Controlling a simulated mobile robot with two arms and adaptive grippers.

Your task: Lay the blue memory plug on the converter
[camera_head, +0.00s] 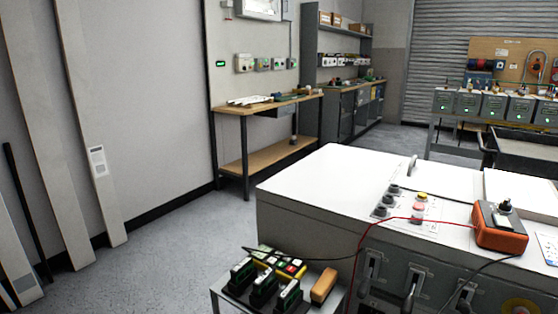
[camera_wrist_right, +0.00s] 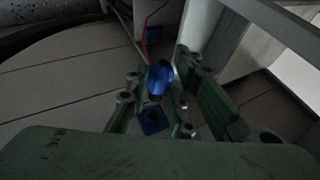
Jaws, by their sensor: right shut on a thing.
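My right gripper (camera_wrist_right: 163,84) shows in the right wrist view, its green fingers on both sides of a blue piece, the blue memory plug (camera_wrist_right: 159,76). The fingers are shut on it. A square blue part with a dark hole (camera_wrist_right: 153,121) shows closer to the camera; I cannot tell whether it belongs to the same plug. An orange and black box (camera_head: 500,227) with a dark knob sits on the white cabinet in the head view; I cannot tell whether it is the converter. Neither gripper shows in the head view.
The white cabinet (camera_head: 320,179) fills the right front. A low stand holds green and black blocks (camera_head: 264,286) and an orange-brown block (camera_head: 324,286). A red wire (camera_head: 372,228) crosses the cabinet front. A wooden workbench (camera_head: 262,106) stands behind.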

